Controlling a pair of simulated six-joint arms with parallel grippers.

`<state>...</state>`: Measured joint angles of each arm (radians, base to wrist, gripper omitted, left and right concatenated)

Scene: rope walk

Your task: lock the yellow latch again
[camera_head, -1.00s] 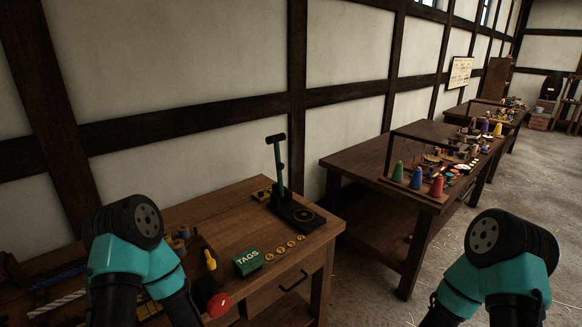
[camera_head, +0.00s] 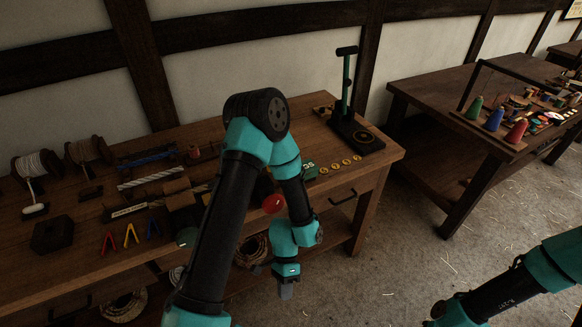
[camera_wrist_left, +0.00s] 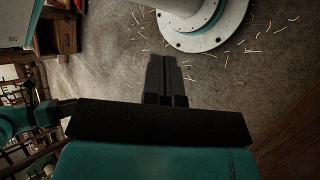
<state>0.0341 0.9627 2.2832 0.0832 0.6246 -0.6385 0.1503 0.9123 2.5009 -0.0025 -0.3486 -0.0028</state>
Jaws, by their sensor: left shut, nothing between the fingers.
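I cannot make out a yellow latch in either view now; my left arm covers part of the near bench (camera_head: 75,277). My left gripper (camera_head: 286,291) hangs in front of the bench, pointing down over the floor. In the left wrist view its two fingers (camera_wrist_left: 167,80) are closed together with nothing between them, above bare floor. My right arm enters at the lower right; its gripper is out of the picture.
The bench holds rope spools (camera_head: 37,164), coloured clips (camera_head: 131,234), a red round knob (camera_head: 273,203) and a black press (camera_head: 354,133) with a green upright lever. A second bench (camera_head: 450,132) stands right. Straw-strewn floor is open between.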

